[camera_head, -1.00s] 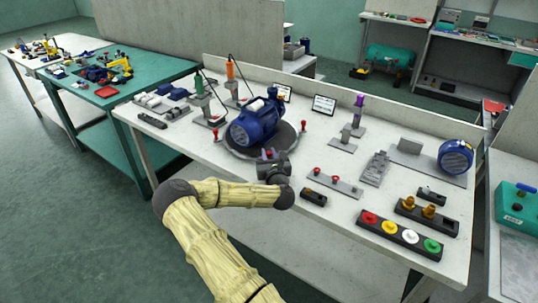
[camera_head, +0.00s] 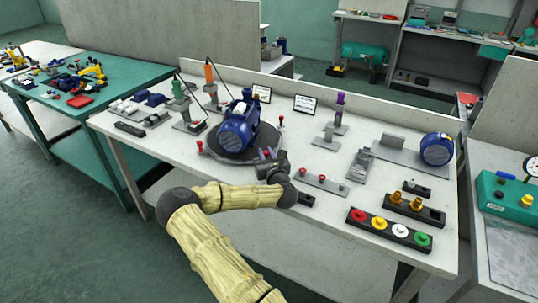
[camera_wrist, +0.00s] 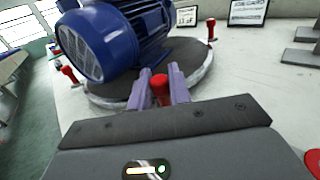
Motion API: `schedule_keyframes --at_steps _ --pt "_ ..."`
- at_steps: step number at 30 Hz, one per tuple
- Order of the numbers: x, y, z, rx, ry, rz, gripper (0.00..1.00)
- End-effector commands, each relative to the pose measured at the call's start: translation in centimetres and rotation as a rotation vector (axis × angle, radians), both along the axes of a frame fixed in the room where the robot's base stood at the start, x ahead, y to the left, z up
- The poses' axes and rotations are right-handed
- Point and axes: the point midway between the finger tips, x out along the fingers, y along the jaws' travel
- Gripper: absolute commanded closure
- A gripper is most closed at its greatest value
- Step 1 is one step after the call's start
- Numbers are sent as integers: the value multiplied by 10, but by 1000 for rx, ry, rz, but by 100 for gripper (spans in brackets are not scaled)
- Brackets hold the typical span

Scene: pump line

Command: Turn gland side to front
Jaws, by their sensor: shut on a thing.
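The blue pump (camera_head: 238,125) sits on a round dark turntable (camera_head: 213,153) on the white bench. Its ribbed motor end with the fan grille faces the front, slightly left. Red knobs stand around the turntable's rim, one at the left (camera_head: 200,147) and one at the back right (camera_head: 281,120). My gripper (camera_head: 268,157) is at the front right of the rim. In the wrist view its two purple-grey fingers (camera_wrist: 160,88) are shut on a red knob (camera_wrist: 160,92), with the pump just behind. I cannot make out the gland.
A grey plate with red pegs (camera_head: 322,183) lies right of my gripper. A row of coloured buttons (camera_head: 390,229) is at the front right. Grey fixtures and a blue motor (camera_head: 437,149) stand farther right. Corded tools (camera_head: 210,85) stand behind left.

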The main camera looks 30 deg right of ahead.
Motion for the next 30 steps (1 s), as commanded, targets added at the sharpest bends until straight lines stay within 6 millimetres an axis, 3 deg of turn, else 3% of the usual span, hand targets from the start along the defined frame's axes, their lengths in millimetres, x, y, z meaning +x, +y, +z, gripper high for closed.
schedule_keyframes --at_steps 4,5,8,20,30 --pt "0 -1 0 0 0 -2 100" --pt "0 -1 0 0 0 -2 79" --pt "-1 -1 0 0 0 -2 62" --pt "-6 0 0 0 1 -3 62" --pt "-54 13 -1 -1 4 -6 62"
